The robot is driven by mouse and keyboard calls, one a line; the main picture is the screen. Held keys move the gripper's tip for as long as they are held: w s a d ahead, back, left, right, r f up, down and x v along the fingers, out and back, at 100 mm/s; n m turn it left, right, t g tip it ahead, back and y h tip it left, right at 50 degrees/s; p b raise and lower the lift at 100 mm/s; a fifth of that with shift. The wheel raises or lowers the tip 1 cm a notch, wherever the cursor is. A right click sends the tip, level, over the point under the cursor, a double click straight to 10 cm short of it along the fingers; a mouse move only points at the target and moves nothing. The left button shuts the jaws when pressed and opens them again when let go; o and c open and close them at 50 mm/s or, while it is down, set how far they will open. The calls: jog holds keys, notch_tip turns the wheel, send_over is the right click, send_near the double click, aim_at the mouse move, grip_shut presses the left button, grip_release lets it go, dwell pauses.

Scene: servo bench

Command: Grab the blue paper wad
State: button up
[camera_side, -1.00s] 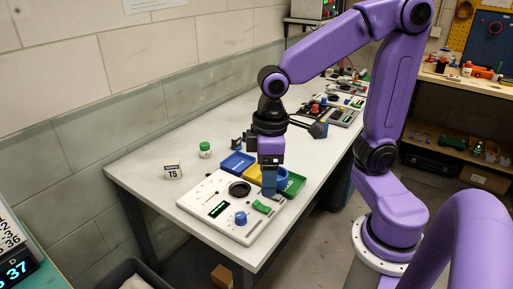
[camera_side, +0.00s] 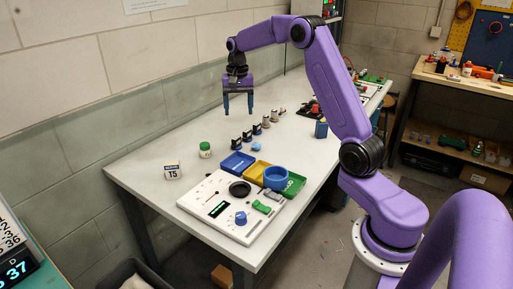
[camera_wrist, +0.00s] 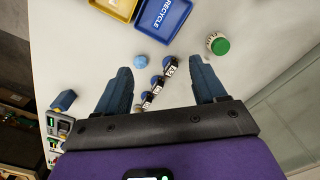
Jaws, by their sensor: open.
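The blue paper wad (camera_side: 256,147) is a small light-blue lump lying on the white table, behind the coloured trays in the side view. It also shows in the wrist view (camera_wrist: 153,33), near the top centre, beside the blue RECYCLE tray. My gripper (camera_side: 238,108) hangs with its fingers pointing down, high above the table and behind the wad. It is open and empty. In the wrist view its two fingers (camera_wrist: 160,68) are wide apart, with the wad beyond their tips.
A row of small dark-and-white objects (camera_side: 247,136) stands near the wad. A green-lidded jar (camera_side: 205,149) is left. A control panel (camera_side: 208,217) lies nearest.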

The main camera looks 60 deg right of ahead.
aim_at(257, 143)
jog(key=d+f+m, duration=0.2)
jog(key=d+m, duration=0.2)
jog(key=d, duration=0.6)
jog(key=f, duration=1.7)
jog(key=shift+s+a, duration=0.15)
jog(key=shift+s, duration=0.05)
jog(key=c, duration=1.1)
